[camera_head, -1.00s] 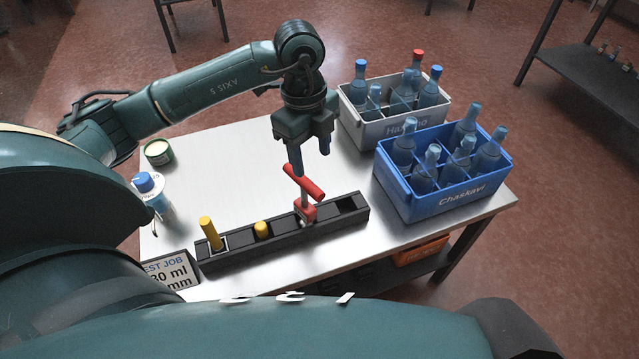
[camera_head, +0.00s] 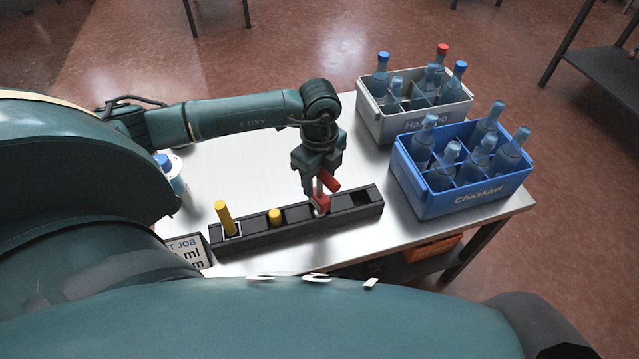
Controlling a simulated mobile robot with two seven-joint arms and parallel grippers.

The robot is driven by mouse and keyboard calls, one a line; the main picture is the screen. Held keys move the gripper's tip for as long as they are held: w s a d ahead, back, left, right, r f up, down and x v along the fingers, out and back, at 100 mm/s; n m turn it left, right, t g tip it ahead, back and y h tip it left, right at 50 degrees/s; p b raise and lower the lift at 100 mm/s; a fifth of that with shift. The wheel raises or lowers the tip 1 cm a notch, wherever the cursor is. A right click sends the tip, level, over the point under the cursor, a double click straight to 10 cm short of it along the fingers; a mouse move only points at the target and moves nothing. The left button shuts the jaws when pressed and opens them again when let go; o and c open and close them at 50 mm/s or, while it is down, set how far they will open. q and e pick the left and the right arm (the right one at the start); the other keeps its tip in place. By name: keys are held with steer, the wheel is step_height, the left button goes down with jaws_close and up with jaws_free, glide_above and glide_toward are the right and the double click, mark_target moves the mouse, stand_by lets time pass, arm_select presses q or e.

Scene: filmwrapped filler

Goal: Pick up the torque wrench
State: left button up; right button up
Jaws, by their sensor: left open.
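A red tool with a short grey shaft, which looks like the torque wrench (camera_head: 322,203), stands in a slot of the black rack (camera_head: 256,240) on the table. My left gripper (camera_head: 320,183) points down right at its upper part, with the jaws open. One finger overlaps the shaft in the picture, so I cannot tell whether the fingers touch the tool or are around it. The gripper hides part of the red handle. My right gripper is not in view.
Two yellow-handled items (camera_head: 225,218) stand in the rack's left slots. A blue crate (camera_head: 465,200) and a grey crate (camera_head: 400,128), both with bottles, stand to the right. A spray bottle (camera_head: 170,175) and a sign (camera_head: 187,252) are at the left.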

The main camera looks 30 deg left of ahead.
arm_select(q)
steer(key=shift+f, duration=0.4)
jaws_close()
stand_by(0.4)
